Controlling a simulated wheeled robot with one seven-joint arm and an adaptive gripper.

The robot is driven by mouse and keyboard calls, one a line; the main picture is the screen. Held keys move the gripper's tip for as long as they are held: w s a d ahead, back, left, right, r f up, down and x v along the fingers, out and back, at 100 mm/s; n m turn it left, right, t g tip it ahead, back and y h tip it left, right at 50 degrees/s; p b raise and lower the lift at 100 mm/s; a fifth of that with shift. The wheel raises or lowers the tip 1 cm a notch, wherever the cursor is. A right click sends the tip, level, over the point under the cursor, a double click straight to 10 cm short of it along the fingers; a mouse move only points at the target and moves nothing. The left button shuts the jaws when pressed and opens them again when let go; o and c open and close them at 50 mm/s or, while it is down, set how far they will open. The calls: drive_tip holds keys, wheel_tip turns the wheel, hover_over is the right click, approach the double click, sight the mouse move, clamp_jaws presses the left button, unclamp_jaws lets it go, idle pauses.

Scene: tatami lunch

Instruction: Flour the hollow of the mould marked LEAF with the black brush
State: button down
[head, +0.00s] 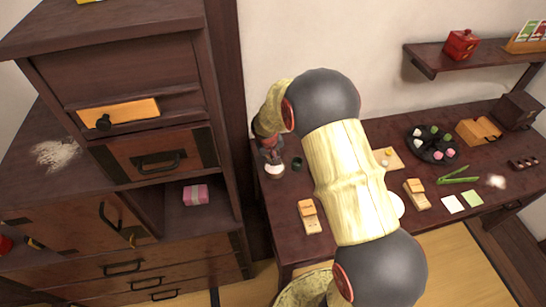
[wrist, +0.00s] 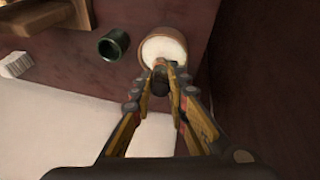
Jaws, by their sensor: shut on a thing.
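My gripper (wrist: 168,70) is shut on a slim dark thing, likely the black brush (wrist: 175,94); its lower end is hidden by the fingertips. The fingertips are over the near rim of a round brown pot of white flour (wrist: 163,47). I cannot tell whether the bristles touch the flour. In the head view my gripper (head: 268,145) is at the table's left end, above the pot (head: 275,171). Pale wooden moulds stand on the table: one front left (head: 310,217), one at the back (head: 387,157), one to the right (head: 416,194). No LEAF mark is legible.
A dark green cup (wrist: 113,44) stands beside the pot. A black tray of sweets (head: 434,158), green tongs (head: 458,181) and two cards (head: 452,204) lie further right. A drawer cabinet (head: 120,190) stands to the left. My arm hides the middle of the table.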

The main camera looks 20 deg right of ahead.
drive_tip(key=shift+f+b, duration=0.7)
drive_tip(key=shift+b, duration=0.05)
idle(2.1)
drive_tip(key=shift+r, duration=0.15)
drive_tip(key=shift+r+p, duration=2.1)
drive_tip(key=shift+r, duration=1.35)
